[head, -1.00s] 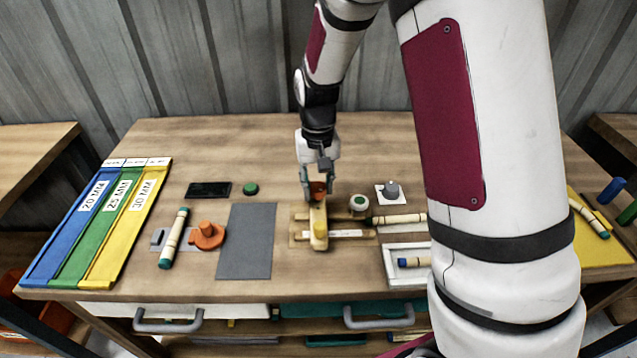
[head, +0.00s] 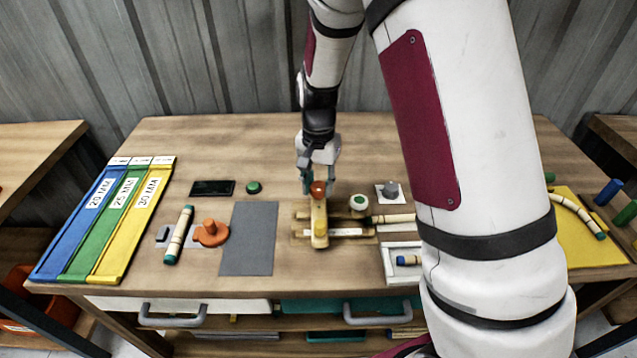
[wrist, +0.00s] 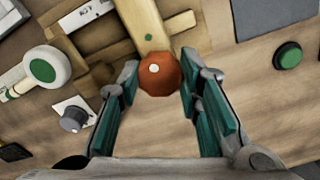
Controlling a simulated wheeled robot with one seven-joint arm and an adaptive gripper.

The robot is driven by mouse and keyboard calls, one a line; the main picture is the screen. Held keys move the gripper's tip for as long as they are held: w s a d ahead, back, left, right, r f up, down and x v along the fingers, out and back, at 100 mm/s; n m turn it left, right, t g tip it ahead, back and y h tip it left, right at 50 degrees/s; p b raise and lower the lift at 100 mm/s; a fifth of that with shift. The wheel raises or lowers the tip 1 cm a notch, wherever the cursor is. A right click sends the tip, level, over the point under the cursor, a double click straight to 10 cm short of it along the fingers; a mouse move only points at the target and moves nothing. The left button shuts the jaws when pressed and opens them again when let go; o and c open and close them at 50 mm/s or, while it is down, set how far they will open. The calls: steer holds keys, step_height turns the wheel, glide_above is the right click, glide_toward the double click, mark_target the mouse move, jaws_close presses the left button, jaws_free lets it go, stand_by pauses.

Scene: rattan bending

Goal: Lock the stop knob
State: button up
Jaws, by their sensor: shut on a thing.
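A faceted orange-red knob (head: 318,190) sits at the far end of a pale wooden bar (head: 320,215) on the wooden bending fixture (head: 352,231). It also shows in the wrist view (wrist: 160,76). My gripper (head: 319,183) points down over it, with one teal-padded finger on each side. In the wrist view my gripper (wrist: 160,80) is shut on the orange-red knob, though the exact contact at the pads is hard to see. A yellow peg (head: 320,228) stands at the near end of the bar. No printed label marks the stop knob.
A white knob with a green top (head: 358,203) and a grey knob on a white plate (head: 390,189) stand close on the right. A green button (head: 254,187) and black slab (head: 212,188) lie left. A grey mat (head: 248,240) is clear. My arm hides part of the right side.

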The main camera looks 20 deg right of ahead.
mark_target(318, 187)
stand_by(0.3)
steer(key=o, duration=1.1)
steer(key=shift+o, duration=0.2)
step_height(318, 187, up, 12)
steer(key=s+r+n+t, duration=0.2)
steer(key=s+r+n, duration=0.2)
steer(key=s+r, duration=0.75)
steer(key=s+n+t, duration=0.3)
steer(key=s+n, duration=0.1)
steer(key=s, duration=1)
steer(key=shift+s+d+r, duration=0.15)
steer(key=shift+d+r, duration=0.05)
steer(key=shift+d, duration=0.05)
